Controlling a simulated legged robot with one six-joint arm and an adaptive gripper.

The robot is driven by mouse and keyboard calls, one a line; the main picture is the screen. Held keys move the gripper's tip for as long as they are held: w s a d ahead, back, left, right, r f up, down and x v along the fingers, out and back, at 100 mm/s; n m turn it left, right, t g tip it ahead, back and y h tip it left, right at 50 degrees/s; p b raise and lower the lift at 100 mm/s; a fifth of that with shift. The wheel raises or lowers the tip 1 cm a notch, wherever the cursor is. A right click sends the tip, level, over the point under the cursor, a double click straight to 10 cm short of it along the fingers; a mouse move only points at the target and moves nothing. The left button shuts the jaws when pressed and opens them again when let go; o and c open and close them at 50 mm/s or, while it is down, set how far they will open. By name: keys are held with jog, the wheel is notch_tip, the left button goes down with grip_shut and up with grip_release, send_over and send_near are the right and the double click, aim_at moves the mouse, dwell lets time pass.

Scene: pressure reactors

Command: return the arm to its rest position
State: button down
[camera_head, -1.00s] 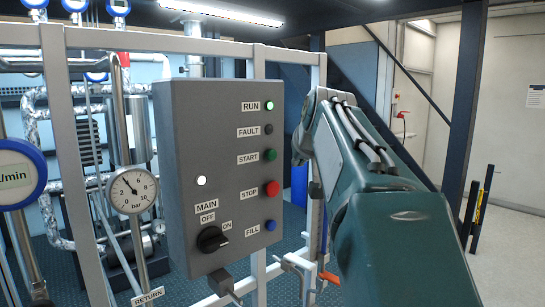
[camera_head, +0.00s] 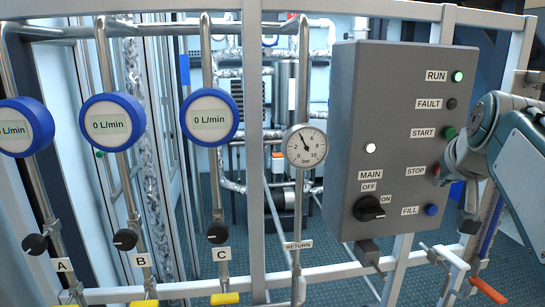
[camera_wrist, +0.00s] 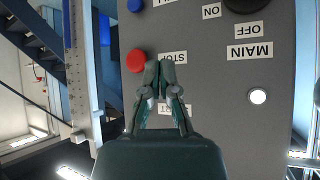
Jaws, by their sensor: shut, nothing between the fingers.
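My arm comes in from the right edge of the head view, and my gripper (camera_head: 452,168) is in front of the right side of the grey control panel (camera_head: 352,130). In the wrist view, which shows the panel upside down, my gripper (camera_wrist: 162,66) has its fingers together with nothing between them. Its tips appear just beside the red STOP button (camera_wrist: 136,60); I cannot tell whether they touch the panel. The START button is hidden behind the fingers in the wrist view, but the green START button (camera_head: 448,133) shows in the head view.
The RUN lamp (camera_head: 457,77) is lit green and the FAULT lamp (camera_head: 451,103) is dark. The black MAIN knob (camera_head: 369,208) sits low on the panel. A pressure gauge (camera_head: 305,146) and several blue-rimmed flow meters (camera_head: 112,124) stand left, on a pale metal frame (camera_head: 430,263).

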jog(key=s+a+f+n+g+y, duration=0.1)
jog(key=s+a+f+n, duration=0.1)
jog(key=s+a+f, duration=0.6)
jog(key=s+a+f+n+g+y, duration=0.2)
jog(key=s+a+f, duration=0.6)
jog(key=f, duration=0.6)
jog(key=a, duration=0.2)
jog(key=shift+a+f, duration=0.35)
jog(key=shift+f, duration=0.05)
jog(key=shift+a, duration=0.1)
